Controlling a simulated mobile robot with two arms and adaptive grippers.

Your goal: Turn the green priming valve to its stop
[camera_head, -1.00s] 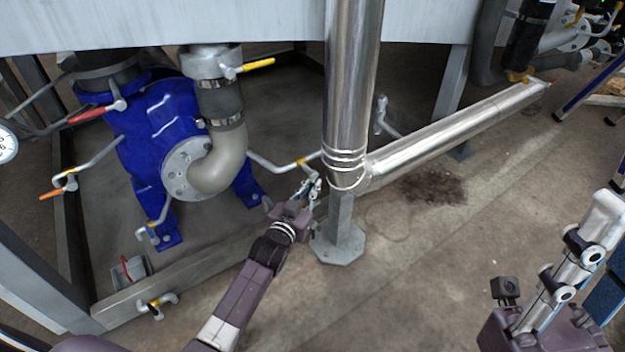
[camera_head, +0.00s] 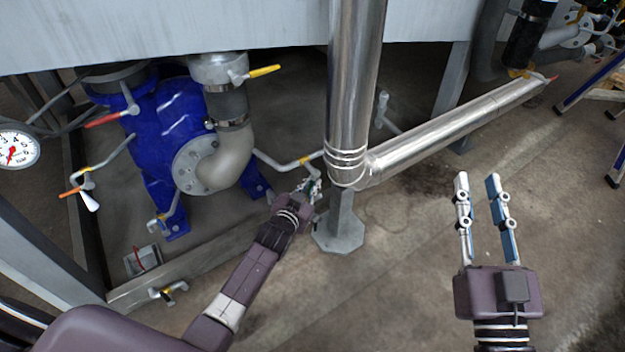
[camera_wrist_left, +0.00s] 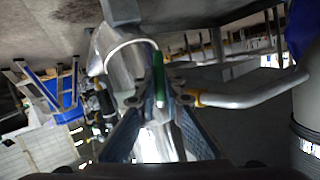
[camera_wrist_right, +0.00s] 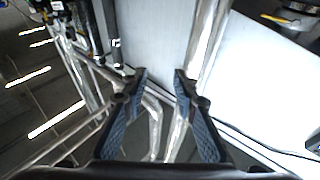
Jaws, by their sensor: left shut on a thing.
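The green valve handle (camera_wrist_left: 159,84) shows upright between my left fingers in the left wrist view. It sits by a grey pipe branch (camera_wrist_left: 245,97). My left gripper (camera_head: 310,186) is shut on the handle, just left of the upright shiny pipe (camera_head: 350,100) in the head view. There the fingers largely hide the handle, so its angle is hard to tell. My right gripper (camera_head: 479,180) is open and empty over the floor at the right; its parted fingers also show in the right wrist view (camera_wrist_right: 161,75).
A blue pump (camera_head: 165,125) with a grey elbow pipe stands at the left. Yellow (camera_head: 264,71), red (camera_head: 103,120) and orange levers surround it. A pressure gauge (camera_head: 18,149) is at the left edge. A sloping shiny pipe (camera_head: 460,125) runs right.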

